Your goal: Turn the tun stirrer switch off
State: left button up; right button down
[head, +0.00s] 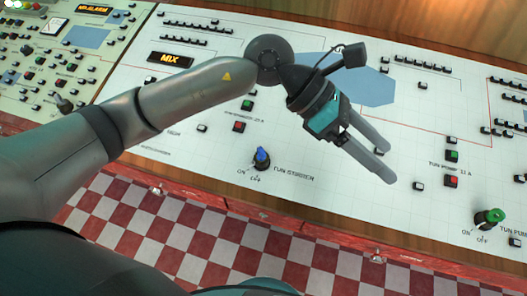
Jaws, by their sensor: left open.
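The tun stirrer switch (262,158) is a blue knob on a dark round base near the front edge of the white control panel (330,205). The ON and OFF marks are at its lower left, with the words TUN STIRRER to its right. I cannot tell which mark the knob points to. My left gripper (388,166) is open and empty over the panel, to the right of the switch and apart from it. Its two fingers point to the lower right. My right gripper is not in view.
A green tun pump switch (491,217) stands at the right. Green (452,155) and red (451,181) buttons are above it. A lit MIX display (170,59) is at upper left. Another panel (60,60) fills the left corner. A red-and-white checkered floor (170,235) lies below.

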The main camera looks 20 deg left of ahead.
pick_arm(q)
jog(key=w+a+f+m+t+y, duration=0.1)
jog(key=w+a+f+m+y, duration=0.15)
jog(key=a+f+y, duration=0.45)
jog(key=t+y, duration=0.1)
jog(key=y, duration=0.4)
send_near(261, 150)
notch_tip(261, 150, down, 12)
jog(key=shift+s+d+f+b, duration=0.1)
jog(key=shift+f+b, duration=0.05)
jog(key=shift+b, duration=0.25)
grip_shut()
